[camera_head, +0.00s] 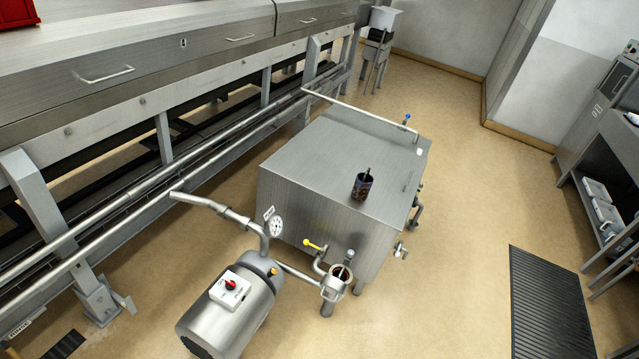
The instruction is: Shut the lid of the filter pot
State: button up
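The filter pot (335,290) is a small steel pot at the front lower corner of the steel tank, in the lower middle of the view. Its round mouth shows a brownish inside, so the pot looks open. A small steel part with a bluish-grey top (349,256) stands up at the back of its rim; it may be the raised lid or its handle, but it is too small to tell. My gripper is not in view.
A steel tank (310,180) stands behind the pot, with a dark patterned cup (362,186) on top. A motor (230,310), pressure gauge (276,226) and yellow-handled valve (313,244) crowd the pot's left. Open floor (450,280) lies right, before a black mat (548,305).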

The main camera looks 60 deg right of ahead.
aim_at(329, 284)
jog(key=z, duration=0.35)
jog(key=i, duration=0.9)
jog(key=z, duration=0.55)
